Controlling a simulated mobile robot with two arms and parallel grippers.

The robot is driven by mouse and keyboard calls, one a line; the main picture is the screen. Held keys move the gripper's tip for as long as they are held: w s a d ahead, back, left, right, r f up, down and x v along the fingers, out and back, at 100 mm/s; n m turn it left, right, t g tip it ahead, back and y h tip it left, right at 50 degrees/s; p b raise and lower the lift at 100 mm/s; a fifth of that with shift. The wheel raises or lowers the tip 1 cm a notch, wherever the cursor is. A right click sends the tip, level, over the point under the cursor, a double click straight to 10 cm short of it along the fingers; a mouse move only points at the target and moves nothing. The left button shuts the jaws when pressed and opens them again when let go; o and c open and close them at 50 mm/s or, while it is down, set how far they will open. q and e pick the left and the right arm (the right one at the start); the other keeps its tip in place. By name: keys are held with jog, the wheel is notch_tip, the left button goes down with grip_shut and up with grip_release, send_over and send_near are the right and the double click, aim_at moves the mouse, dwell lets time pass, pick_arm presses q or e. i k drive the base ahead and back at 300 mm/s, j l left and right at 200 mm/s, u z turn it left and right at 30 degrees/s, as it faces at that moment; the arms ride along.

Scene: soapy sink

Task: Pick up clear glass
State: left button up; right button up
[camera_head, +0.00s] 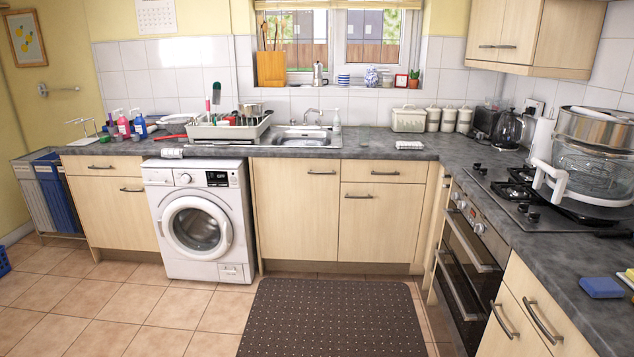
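I cannot make out a separate clear drinking glass in the head view. The sink (302,140) is at the back counter under the window, and its inside is largely hidden at this angle. A white dish rack (213,132) stands just left of the sink, crowded with small items too small to tell apart. Neither of my grippers shows in this view.
The grey counter (375,148) runs along the back and down the right side. A large clear-walled steamer (586,163) stands by the hob (500,187). A blue sponge (601,287) lies at lower right. A dark mat (330,320) covers part of the open floor.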

aim_at(365, 128)
jog(key=i+l, duration=0.15)
jog(key=i, duration=0.3)
jog(key=i+l+u, duration=0.15)
jog(key=i, duration=0.35)
jog(key=i+l, duration=0.2)
jog(key=i, duration=0.25)
jog(key=i+l+u, duration=0.15)
jog(key=i, duration=0.3)
jog(key=i+l, duration=0.35)
jog(key=i+j+u, duration=0.05)
jog(key=i, duration=0.05)
